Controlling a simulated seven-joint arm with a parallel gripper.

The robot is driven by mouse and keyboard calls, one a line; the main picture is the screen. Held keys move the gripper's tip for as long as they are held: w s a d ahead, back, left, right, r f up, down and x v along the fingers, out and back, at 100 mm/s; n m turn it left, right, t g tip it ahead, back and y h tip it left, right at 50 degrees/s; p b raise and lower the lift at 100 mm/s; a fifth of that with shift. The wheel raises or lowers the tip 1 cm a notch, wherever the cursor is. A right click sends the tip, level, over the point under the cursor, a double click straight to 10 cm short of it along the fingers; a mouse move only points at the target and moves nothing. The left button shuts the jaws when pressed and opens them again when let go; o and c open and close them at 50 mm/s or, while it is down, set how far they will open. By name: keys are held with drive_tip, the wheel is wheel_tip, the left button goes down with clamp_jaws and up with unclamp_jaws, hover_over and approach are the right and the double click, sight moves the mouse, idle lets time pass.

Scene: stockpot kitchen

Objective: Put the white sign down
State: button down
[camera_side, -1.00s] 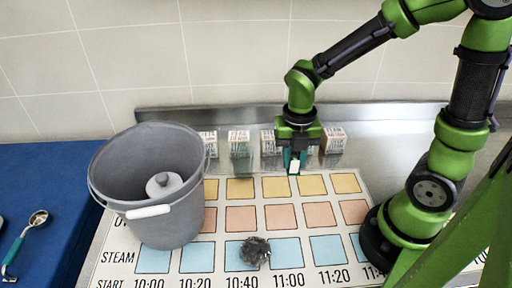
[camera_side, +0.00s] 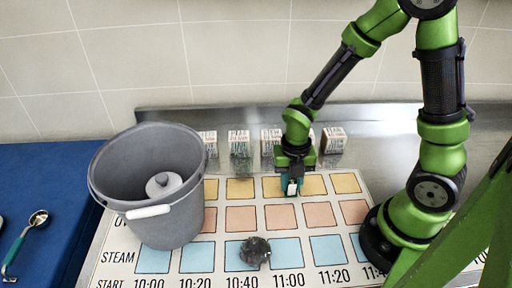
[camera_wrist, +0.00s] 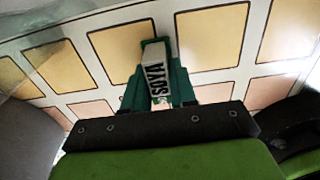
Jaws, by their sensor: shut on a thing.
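The white sign (camera_wrist: 154,75), a small block with SOYA in black letters, is between the green fingers of my gripper (camera_wrist: 156,88) in the wrist view. The gripper is shut on it. In the side view the sign (camera_side: 292,188) shows as a small white patch below my gripper (camera_side: 291,184), over the top yellow row of the printed chart (camera_side: 224,262). The fingers hide part of the sign. I cannot tell whether its lower end touches the chart.
A grey bucket (camera_side: 176,222) with a white handle grip stands on the chart's left; a knobbed grey thing (camera_side: 164,185) is inside. A dark grey lump (camera_side: 255,251) lies on the lower row. Several small printed boxes (camera_side: 333,140) line the back. A ladle (camera_side: 38,219) lies on blue at left.

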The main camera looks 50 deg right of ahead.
drive_tip(key=c, duration=0.9)
unclamp_jaws()
drive_tip(key=shift+r, duration=0.1)
wheel_tip(320, 180, up, 11)
wheel_tip(320, 180, up, 7)
drive_tip(key=m+t, duration=0.3)
drive_tip(key=m, duration=1.1)
hover_over(295, 193)
drive_tip(key=r+m+t, duration=0.1)
drive_tip(key=m, duration=0.4)
drive_tip(key=s+r+m+t+y, duration=0.1)
drive_tip(key=r+m, duration=0.1)
drive_tip(key=m, duration=0.4)
drive_tip(key=s+r+m+t+y, duration=0.1)
drive_tip(key=r+m+t, duration=0.1)
drive_tip(key=m, duration=0.4)
drive_tip(key=shift+s+d+r, duration=0.1)
drive_tip(key=shift+d+r, duration=0.1)
drive_tip(key=shift+d, duration=0.2)
